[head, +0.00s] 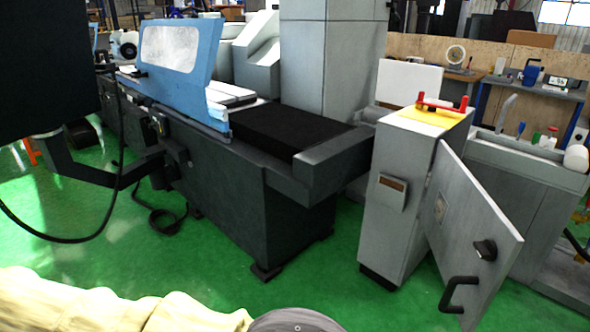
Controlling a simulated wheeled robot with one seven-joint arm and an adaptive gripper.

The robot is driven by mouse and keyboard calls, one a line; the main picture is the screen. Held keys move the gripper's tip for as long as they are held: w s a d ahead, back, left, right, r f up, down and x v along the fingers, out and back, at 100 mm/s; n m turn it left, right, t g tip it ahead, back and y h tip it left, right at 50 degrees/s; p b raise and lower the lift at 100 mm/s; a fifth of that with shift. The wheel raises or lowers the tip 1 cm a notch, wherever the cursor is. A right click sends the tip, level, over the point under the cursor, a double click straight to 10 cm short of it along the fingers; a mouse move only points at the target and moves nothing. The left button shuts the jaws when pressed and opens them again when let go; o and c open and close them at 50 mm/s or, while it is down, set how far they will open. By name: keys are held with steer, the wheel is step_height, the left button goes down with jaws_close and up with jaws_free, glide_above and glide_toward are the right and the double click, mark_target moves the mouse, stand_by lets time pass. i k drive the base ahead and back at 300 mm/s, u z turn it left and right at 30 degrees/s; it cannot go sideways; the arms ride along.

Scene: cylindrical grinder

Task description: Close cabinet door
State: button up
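The grey cabinet (393,205) stands on the green floor at the right of the head view. Its door (478,225) is hinged near the cabinet's right front edge and stands open, swung out to the right toward me. The door carries a dark knob (485,249) and a black pull handle (458,294) near its lower free edge. A yellow sheet (432,116) and a red-handled item (441,104) lie on the cabinet top. The cabinet's inside is mostly hidden by the door. My gripper is not in view.
The large grinder (240,185) with a blue guard (178,52) fills the middle and left. A dark arm with a cable hangs at left. A grey bench unit (530,190) stands close behind the door. Green floor (320,280) is clear in front of the cabinet.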

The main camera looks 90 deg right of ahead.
mark_target(456, 212)
steer(key=z, duration=3.85)
steer(key=i, duration=1.65)
steer(key=z, duration=0.3)
steer(key=k, duration=1.25)
steer(key=u, duration=0.35)
